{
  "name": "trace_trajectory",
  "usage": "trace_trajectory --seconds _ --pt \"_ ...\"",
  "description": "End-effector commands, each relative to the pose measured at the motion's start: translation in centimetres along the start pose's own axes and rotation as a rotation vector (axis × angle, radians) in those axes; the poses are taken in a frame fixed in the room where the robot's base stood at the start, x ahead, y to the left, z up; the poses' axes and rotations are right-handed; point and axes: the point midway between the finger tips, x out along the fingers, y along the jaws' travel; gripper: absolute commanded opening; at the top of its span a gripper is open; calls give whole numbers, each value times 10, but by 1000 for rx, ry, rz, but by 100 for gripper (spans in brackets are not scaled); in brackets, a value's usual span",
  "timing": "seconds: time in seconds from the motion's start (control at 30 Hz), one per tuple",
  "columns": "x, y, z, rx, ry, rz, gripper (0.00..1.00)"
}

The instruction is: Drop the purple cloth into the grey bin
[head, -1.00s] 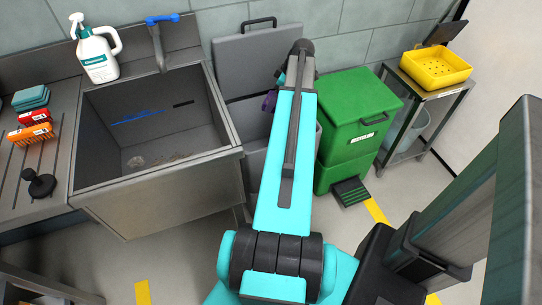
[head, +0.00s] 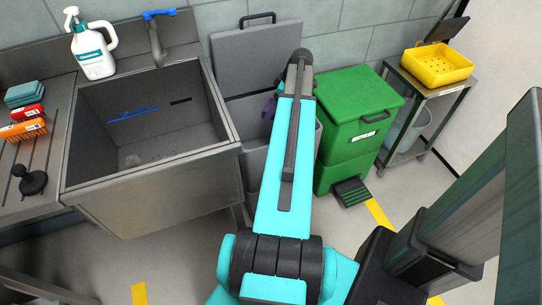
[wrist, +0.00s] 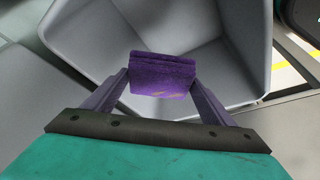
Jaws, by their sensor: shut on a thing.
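The purple cloth (wrist: 162,75) is folded and held between the two fingers of my gripper (wrist: 162,82) in the wrist view. Behind it in that view is the open inside of the grey bin (wrist: 215,55), with the cloth over its opening. In the head view the grey bin (head: 251,150) stands between the sink and the green bin, its lid (head: 255,55) raised against the wall. My arm covers much of it. A small bit of the purple cloth (head: 269,107) shows left of my arm over the bin's opening. The gripper's fingers are hidden there.
A green pedal bin (head: 358,125) with a closed lid stands close on the right. A steel sink (head: 150,120) is on the left, with a spray bottle (head: 92,48) behind it. A yellow basket (head: 437,66) sits on a shelf at the far right.

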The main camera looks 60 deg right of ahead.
Motion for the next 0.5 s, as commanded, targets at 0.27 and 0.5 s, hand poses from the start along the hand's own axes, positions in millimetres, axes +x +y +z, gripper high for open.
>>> trace_trajectory --seconds 0.27,0.5 --pt "8 0 3 0 0 0 60" --pt "8 0 3 -1 0 0 79"
